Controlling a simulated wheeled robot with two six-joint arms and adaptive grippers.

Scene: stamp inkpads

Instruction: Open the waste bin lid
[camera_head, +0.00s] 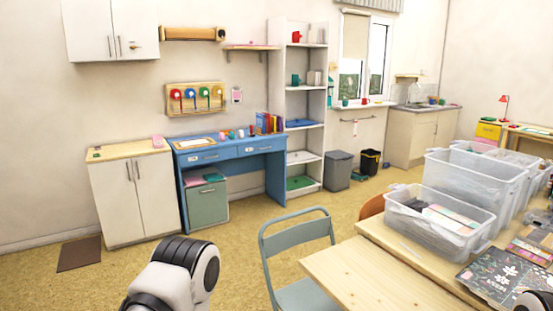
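Two bins stand on the floor by the far wall, right of the tall white shelf. The grey waste bin (337,173) is upright and its grey top looks shut. The black bin (369,164) beside it shows a yellow patch near its top; whether it has a lid is too small to tell. A white and black link of my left arm shows at the bottom, far from both bins. A small piece of my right arm shows at the bottom right corner. Neither gripper is in view.
A green-grey chair (299,247) and a wooden table (372,279) with clear plastic boxes (440,222) stand in the foreground, between me and the bins. A blue desk (233,150) and white shelf (303,110) are left of the bins. Open floor (235,235) lies left of the chair.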

